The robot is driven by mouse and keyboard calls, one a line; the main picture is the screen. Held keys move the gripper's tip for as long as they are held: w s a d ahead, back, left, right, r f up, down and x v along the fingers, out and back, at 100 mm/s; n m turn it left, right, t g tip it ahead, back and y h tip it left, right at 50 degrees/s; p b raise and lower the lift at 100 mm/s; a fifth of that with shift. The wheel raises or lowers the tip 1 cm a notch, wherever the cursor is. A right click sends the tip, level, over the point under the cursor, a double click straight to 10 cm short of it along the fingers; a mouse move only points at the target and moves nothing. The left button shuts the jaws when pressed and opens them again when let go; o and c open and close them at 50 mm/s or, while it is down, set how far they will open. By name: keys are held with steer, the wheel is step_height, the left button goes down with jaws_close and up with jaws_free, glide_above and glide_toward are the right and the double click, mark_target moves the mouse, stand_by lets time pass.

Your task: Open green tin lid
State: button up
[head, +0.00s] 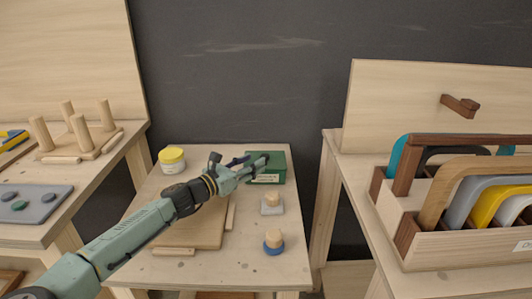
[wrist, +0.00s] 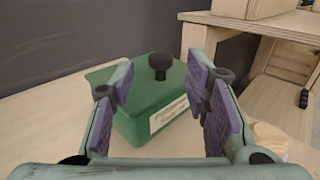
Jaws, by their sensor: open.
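The green tin (head: 268,173) stands at the back of the middle wooden table in the head view, partly hidden by my gripper. In the wrist view the green tin (wrist: 150,115) has a pale label on its front and a black knob (wrist: 160,65) on its lid, which looks shut. My gripper (head: 255,163) reaches over the tin from the left. In the wrist view my gripper (wrist: 165,90) is open, with purple pads on either side of the tin and knob. Nothing is between the pads in its grasp.
A yellow-lidded jar (head: 172,160) stands left of my arm. A wooden board (head: 190,225) lies under the arm. A grey-based block (head: 271,204) and a blue-based knob (head: 273,242) stand in front of the tin.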

mark_target(265, 155)
steer(key=p+x, duration=0.1)
steer(key=x, duration=0.5)
steer(key=shift+f, duration=0.1)
steer(key=shift+c, duration=0.2)
jaws_close()
stand_by(0.5)
